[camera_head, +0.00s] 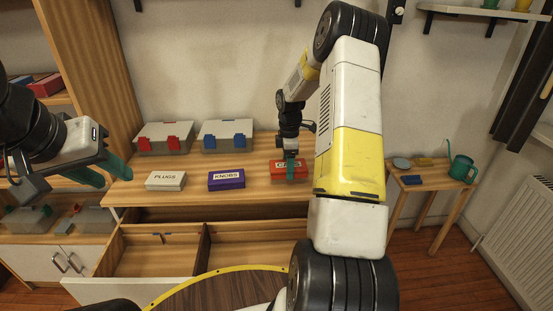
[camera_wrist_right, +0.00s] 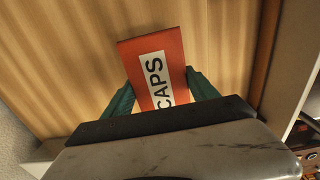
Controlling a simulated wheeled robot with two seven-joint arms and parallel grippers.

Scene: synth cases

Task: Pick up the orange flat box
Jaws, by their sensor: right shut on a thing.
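The orange flat box (camera_head: 279,170) is at the right of the row of small boxes, on or just above the wooden top. In the right wrist view the orange box (camera_wrist_right: 172,48) shows a white label reading CAPS. My right gripper (camera_head: 292,170) reaches down over it, and its green fingers (camera_wrist_right: 160,92) are shut on the box's two sides. The near end of the box is hidden behind the gripper body. My left gripper (camera_head: 105,175) is at the left, apart from the boxes, with its green fingers spread and nothing between them.
A white PLUGS box (camera_head: 166,181) and a purple KNOBS box (camera_head: 227,179) stand left of the orange box. Two grey cases (camera_head: 165,138) (camera_head: 227,135) stand behind. An open drawer (camera_head: 155,259) lies below.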

